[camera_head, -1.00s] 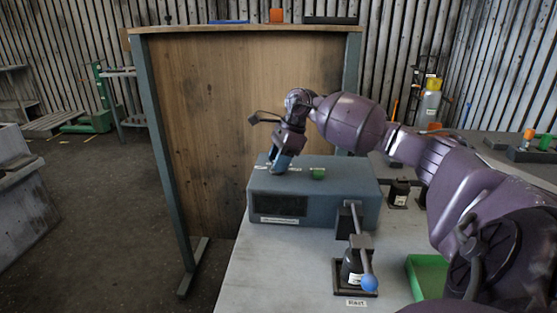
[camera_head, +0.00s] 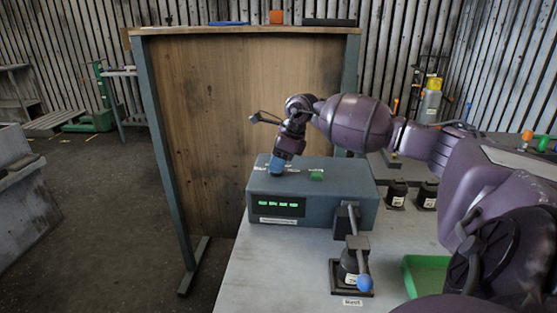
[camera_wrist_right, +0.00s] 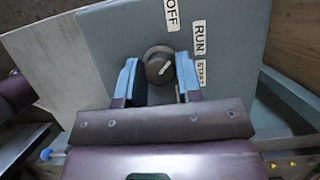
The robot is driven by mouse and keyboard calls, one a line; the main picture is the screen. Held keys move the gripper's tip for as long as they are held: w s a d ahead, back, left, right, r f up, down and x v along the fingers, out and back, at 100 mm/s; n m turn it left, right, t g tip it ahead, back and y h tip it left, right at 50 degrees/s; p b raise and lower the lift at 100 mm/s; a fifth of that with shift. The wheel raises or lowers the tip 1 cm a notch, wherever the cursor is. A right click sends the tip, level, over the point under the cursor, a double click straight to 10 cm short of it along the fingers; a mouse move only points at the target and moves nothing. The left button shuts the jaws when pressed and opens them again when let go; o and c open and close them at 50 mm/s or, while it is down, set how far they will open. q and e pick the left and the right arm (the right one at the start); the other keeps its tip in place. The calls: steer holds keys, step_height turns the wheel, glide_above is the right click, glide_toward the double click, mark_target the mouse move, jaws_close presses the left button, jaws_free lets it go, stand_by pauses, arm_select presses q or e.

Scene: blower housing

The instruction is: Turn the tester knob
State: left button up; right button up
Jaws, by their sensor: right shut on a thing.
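The tester (camera_head: 340,188) is a blue-grey box on the table. Its front display (camera_head: 277,205) is lit with green characters. My right gripper (camera_head: 276,167) points down onto the left part of its top. In the right wrist view, the dark round knob (camera_wrist_right: 159,63) with a pale pointer mark sits between the blue fingertips of my right gripper (camera_wrist_right: 158,76), which is shut on it. The labels OFF (camera_wrist_right: 174,14), RUN (camera_wrist_right: 199,40) and a partly hidden third one (camera_wrist_right: 203,72) lie around the knob. My left gripper is not in view.
A green button (camera_head: 316,174) is on the tester's top, right of my gripper. A lever with a blue ball (camera_head: 364,284) stands in front of the tester. A green tray (camera_head: 424,275) is at the right. A wooden panel (camera_head: 245,120) stands behind.

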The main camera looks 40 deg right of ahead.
steer(key=m+h, duration=0.1)
steer(key=m, duration=0.2)
steer(key=shift+m+t, duration=0.3)
steer(key=shift+t, duration=0.1)
steer(key=shift+m, duration=0.3)
steer(key=shift+h, duration=0.3)
steer(key=o, duration=0.9)
steer(key=shift+p+v, duration=0.75)
steer(key=shift+v, duration=4.7)
